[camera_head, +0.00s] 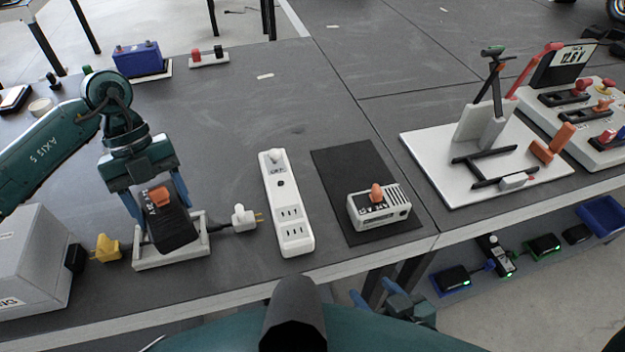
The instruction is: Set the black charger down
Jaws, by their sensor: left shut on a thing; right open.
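The black charger (172,222), with an orange patch near its top, is between the fingers of my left gripper (157,205). My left gripper is shut on it from above. The charger sits tilted within or just over a white open holder (172,258); I cannot tell whether it touches the holder's base. A dark cable leads right from it to a white plug (240,218) lying on the table. My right gripper (376,294) is open and empty at the bottom, beyond the table's front edge, partly hidden by my own body.
A white power strip (288,217) lies right of the plug. A white device with an orange knob (378,208) stands on a black mat (345,165). A grey box (30,255) and yellow plug (106,248) are left. The table behind the strip is clear.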

